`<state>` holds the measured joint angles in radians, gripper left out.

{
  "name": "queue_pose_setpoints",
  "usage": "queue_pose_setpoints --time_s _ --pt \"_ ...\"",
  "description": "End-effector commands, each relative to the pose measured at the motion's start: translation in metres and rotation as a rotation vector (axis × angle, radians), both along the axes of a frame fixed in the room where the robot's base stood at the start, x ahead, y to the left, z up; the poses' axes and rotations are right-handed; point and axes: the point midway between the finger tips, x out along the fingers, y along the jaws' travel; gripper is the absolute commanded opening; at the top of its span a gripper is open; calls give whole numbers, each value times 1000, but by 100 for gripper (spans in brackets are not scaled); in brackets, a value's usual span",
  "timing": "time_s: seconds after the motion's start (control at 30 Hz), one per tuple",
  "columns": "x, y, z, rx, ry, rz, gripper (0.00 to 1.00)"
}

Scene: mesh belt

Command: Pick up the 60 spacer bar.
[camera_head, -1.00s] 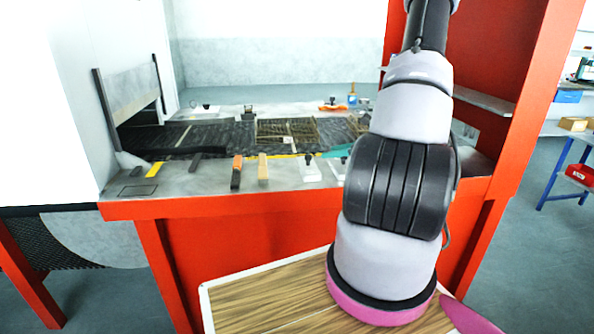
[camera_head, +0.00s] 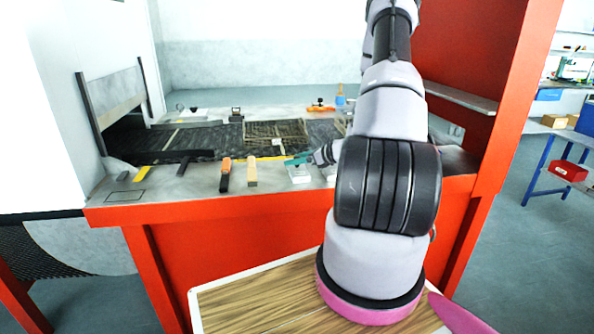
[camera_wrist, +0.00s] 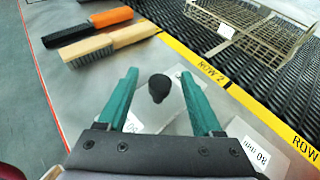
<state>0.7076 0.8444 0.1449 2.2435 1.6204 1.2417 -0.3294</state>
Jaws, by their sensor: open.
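Two pale blocks stand at the front of the bench. The left block (camera_head: 299,177), with a black knob, is under my gripper (camera_head: 296,161); the right block (camera_head: 329,172) is partly behind my arm. In the wrist view my gripper (camera_wrist: 164,92) is open, its teal fingers on either side of the black knob (camera_wrist: 158,87). I cannot tell how high the fingers are above it. The left block's label (camera_wrist: 133,122) is half hidden and unreadable. The right block's label (camera_wrist: 254,154) looks like "80 mm". I cannot tell for sure which one is the 60 spacer bar.
An orange-handled brush (camera_wrist: 88,26) and a wooden brush (camera_wrist: 108,43) lie left of the blocks. Behind them runs a yellow strip marked ROW 2 (camera_wrist: 213,73), then the dark mesh belt with a wire basket (camera_wrist: 243,27). Red posts (camera_head: 500,110) stand at right.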

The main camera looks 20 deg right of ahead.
Motion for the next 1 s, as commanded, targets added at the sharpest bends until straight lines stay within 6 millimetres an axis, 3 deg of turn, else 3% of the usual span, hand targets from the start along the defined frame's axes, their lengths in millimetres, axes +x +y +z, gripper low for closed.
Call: queue_pose_setpoints --time_s 0.13,0.17,0.3,0.33,0.77,1.0 --pt "0 0 0 0 0 0 67" --pt "0 0 0 0 0 0 59" --pt "0 0 0 0 0 0 6" --pt "0 0 0 0 0 0 0" --pt "0 -1 5 -1 -2 0 0" --pt "0 -1 36 -6 -6 2 0"
